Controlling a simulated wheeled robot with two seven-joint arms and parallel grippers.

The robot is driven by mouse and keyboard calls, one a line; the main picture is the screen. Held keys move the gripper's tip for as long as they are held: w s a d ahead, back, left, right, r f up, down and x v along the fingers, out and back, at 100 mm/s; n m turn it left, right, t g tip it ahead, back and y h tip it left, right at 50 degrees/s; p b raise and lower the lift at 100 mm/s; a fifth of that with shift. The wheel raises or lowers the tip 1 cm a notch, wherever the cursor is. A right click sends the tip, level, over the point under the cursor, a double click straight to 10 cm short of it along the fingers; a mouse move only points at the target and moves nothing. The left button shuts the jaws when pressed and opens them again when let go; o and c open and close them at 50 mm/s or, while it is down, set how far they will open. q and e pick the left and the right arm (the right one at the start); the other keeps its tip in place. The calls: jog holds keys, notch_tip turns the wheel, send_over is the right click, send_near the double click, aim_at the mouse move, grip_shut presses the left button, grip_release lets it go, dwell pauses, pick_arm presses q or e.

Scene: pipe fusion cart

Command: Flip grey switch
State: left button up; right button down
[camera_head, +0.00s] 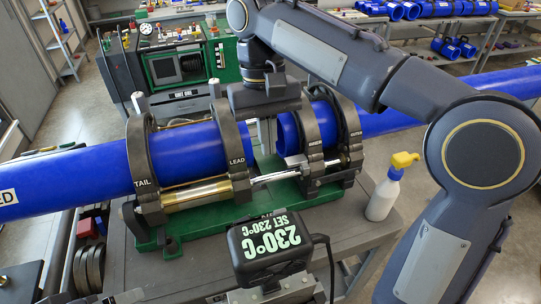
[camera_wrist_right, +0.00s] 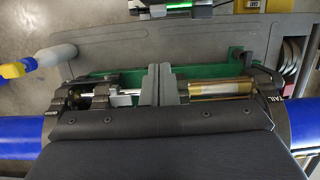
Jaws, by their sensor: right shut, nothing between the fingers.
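I cannot pick out the grey switch for certain in either view. A green and dark control unit (camera_head: 180,68) with a small screen, knobs and levers stands behind the pipe clamps in the head view. My right gripper (camera_head: 265,100) hangs down between the clamp rings, near the gap between the blue pipe ends. Its fingertips are hard to make out there. In the right wrist view its two grey fingers (camera_wrist_right: 160,82) are pressed together, empty, above the clamp machine.
Blue pipes (camera_head: 185,152) lie in dark clamp rings on a green base (camera_head: 195,222). A heater display box (camera_head: 269,247) reads 230°C at the cart's front. A spray bottle (camera_head: 384,195) with a yellow head stands to the right. My right arm crosses the upper right.

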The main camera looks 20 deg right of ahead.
pick_arm(q)
notch_tip(320, 180, down, 5)
jog(key=b, duration=0.3)
jog(key=shift+r+b, duration=0.1)
jog(key=shift+b, duration=0.2)
pick_arm(e)
jog(key=shift+f+t, duration=0.3)
jog(key=shift+t, duration=0.3)
jog(key=shift+f, duration=0.1)
pick_arm(q)
jog(key=shift+f+b, duration=0.5)
pick_arm(e)
jog(key=s+f, duration=0.5)
jog(key=f, duration=0.5)
jog(key=shift+f, duration=0.25)
pick_arm(q)
jog(key=shift+r, duration=0.1)
pick_arm(e)
jog(key=shift+d, duration=0.1)
